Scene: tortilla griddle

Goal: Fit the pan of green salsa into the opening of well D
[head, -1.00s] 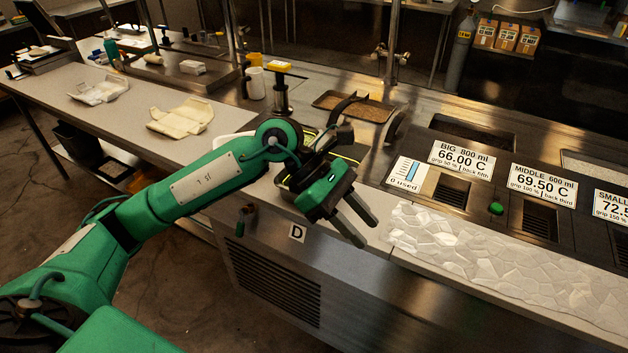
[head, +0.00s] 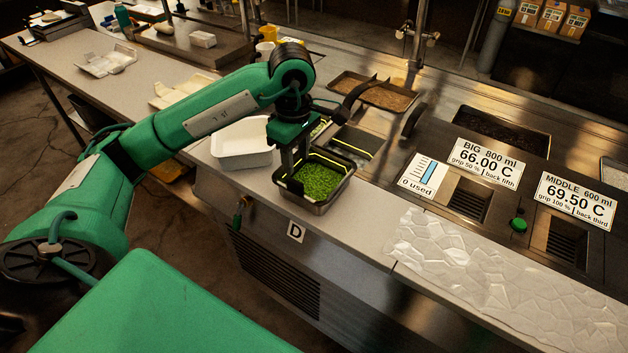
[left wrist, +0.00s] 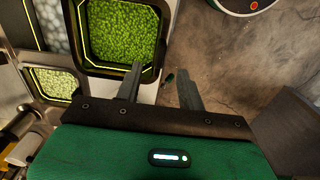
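The pan of green salsa (head: 319,181) is a square dark metal pan full of bright green bits, at the counter's front edge above the D label (head: 297,232). It fills the upper left of the left wrist view (left wrist: 122,33), with a yellow line around its rim. I cannot tell whether it sits fully down in well D, whose opening is hidden. My left gripper (head: 289,165) points down at the pan's left side. In the left wrist view its fingers (left wrist: 160,78) are apart and empty, one by the pan's rim corner. My right gripper is not in view.
A white tub (head: 242,146) stands just left of the gripper. Another pan of paler green (left wrist: 54,82) shows in the left wrist view. A dark yellow-edged plate or opening (head: 356,143) lies behind the salsa. A clear sheet (head: 500,270) covers the right front counter.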

